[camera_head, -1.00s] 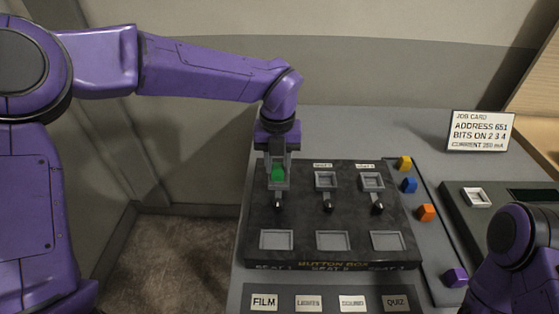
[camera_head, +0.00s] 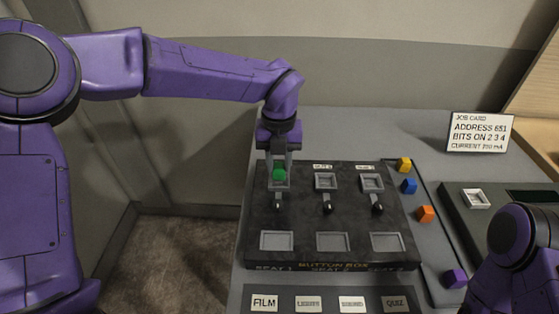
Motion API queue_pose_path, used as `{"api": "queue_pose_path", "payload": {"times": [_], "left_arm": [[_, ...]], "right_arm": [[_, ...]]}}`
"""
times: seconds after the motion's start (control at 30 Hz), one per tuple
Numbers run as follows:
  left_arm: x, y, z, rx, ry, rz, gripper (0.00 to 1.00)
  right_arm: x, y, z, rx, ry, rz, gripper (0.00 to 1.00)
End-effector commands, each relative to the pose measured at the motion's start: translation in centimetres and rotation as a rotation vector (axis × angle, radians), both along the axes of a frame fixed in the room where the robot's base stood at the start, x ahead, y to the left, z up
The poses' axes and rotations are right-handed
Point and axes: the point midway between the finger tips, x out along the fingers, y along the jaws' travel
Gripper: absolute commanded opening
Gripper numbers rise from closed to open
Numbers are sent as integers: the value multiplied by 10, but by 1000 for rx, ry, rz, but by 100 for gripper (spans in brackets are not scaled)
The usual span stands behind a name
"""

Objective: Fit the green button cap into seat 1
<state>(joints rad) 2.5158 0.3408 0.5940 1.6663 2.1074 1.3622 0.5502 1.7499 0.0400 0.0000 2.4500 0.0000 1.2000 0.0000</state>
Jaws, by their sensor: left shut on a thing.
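My left gripper (camera_head: 279,168) points down over the back left of the dark button box (camera_head: 303,218). It is shut on the green button cap (camera_head: 279,175), which shows between its fingers. The cap is over the upper square frame of the left column; I cannot tell whether it touches that frame. The lower left square recess, seat 1 (camera_head: 276,241), is empty, with its "SEAT 1" label on the front edge below. Of my right arm only a purple link shows at the lower right; its gripper is not in view.
Yellow (camera_head: 404,164), blue (camera_head: 409,186), orange (camera_head: 426,214) and purple (camera_head: 455,278) caps lie right of the box. Small black levers (camera_head: 328,207) stand between the frames and recesses. A job card (camera_head: 480,132) stands at the back right. Labelled keys (camera_head: 264,302) line the front.

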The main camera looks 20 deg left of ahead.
Motion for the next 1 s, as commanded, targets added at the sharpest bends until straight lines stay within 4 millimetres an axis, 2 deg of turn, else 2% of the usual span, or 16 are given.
{"api": "queue_pose_path", "payload": {"times": [1.0], "left_arm": [[0,0,-10,0,1,0,2]], "right_arm": [[0,0,-7,0,0,0,43]]}}
